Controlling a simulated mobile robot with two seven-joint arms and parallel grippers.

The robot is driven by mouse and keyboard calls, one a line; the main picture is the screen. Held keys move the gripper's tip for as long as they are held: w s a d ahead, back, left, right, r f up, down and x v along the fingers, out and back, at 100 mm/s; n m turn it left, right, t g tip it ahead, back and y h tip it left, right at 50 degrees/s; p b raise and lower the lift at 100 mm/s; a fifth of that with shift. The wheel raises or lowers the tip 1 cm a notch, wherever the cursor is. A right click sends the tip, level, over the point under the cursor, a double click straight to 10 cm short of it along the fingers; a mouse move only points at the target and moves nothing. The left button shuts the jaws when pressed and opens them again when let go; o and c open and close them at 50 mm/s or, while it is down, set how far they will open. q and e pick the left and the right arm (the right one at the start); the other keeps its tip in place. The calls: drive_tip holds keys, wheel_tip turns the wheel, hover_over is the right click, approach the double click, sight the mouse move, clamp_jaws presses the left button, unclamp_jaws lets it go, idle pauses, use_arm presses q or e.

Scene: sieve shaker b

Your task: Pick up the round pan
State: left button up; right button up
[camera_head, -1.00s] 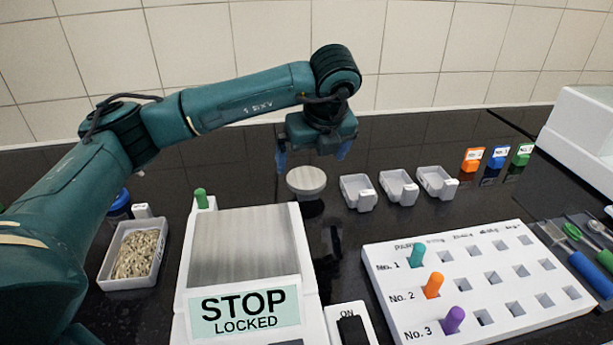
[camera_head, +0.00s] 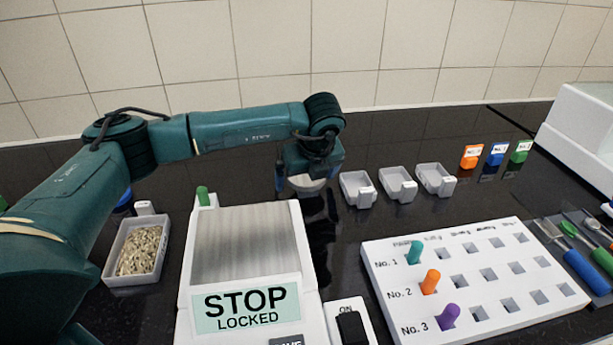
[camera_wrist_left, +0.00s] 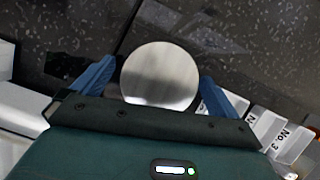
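The round pan (camera_head: 307,186) is a pale, shallow disc on the dark counter, behind the sieve shaker. My left gripper (camera_head: 307,180) is directly above it, pointing down, and its body hides the pan's far part. In the left wrist view the pan (camera_wrist_left: 160,74) lies between the two blue fingers of the left gripper (camera_wrist_left: 155,80). The fingers are spread, one on each side, with a visible gap on the left; the right finger looks close to the rim. My right gripper is not in view.
The shaker with its STOP LOCKED plate (camera_head: 247,310) stands in front of the pan. Several small white trays (camera_head: 357,190) sit just right of it. A white peg board (camera_head: 385,262) is at the front right, and a tray of grains (camera_head: 113,268) at the left.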

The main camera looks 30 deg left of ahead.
use_arm(q)
drive_tip(key=c, duration=1)
